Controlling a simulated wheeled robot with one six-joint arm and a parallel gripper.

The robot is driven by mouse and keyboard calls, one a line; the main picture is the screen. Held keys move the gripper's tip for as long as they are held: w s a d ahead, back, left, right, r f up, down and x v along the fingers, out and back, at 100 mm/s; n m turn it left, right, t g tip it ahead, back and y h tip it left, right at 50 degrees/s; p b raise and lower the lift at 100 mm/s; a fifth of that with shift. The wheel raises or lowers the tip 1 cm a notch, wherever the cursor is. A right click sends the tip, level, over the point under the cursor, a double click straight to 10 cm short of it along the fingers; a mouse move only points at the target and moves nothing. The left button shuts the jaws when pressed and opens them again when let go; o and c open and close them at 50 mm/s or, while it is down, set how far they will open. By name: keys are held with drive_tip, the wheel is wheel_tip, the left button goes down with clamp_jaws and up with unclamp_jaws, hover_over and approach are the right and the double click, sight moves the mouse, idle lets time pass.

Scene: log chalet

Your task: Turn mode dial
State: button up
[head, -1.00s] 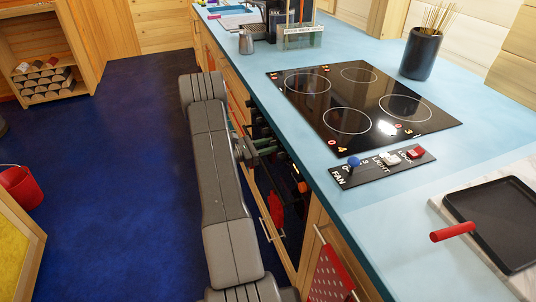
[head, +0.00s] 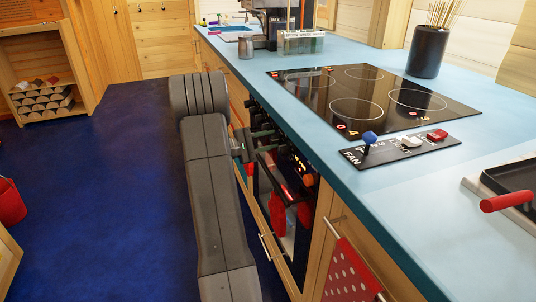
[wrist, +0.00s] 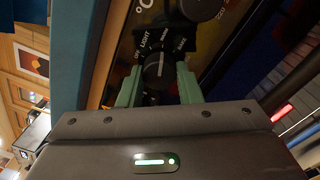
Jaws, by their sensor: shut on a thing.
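The mode dial (wrist: 158,68) is a round black knob with a white line, on the oven's dark control panel. In the wrist view, white words OFF, LIGHT and BAKE stand around its upper side. The white line runs roughly up and down in that picture. My gripper (wrist: 160,88) has its two green fingers on either side of the dial and is shut on it. In the head view my gripper (head: 264,142) reaches the panel from the left, and the dial itself is hard to make out there.
The oven door (head: 268,190) with red cloths hangs below the panel. The blue counter (head: 345,170) above carries a black hob (head: 375,95) and a switch plate (head: 400,150). A red perforated cloth (head: 348,272) hangs nearer.

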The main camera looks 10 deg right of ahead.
drive_tip(key=m+b, duration=0.7)
drive_tip(key=b, duration=0.2)
drive_tip(key=shift+f+g+b, duration=0.1)
drive_tip(key=shift+g+b, duration=0.2)
drive_tip(key=shift+b, duration=0.1)
drive_tip(key=o, duration=1)
drive_tip(key=shift+c, duration=0.2)
drive_tip(key=s+a+p, duration=0.2)
drive_tip(key=a+p, duration=0.1)
drive_tip(key=a, duration=1)
drive_tip(key=shift+s+a+f, duration=0.15)
drive_tip(key=shift+s+a, duration=0.1)
drive_tip(key=shift+a, duration=0.1)
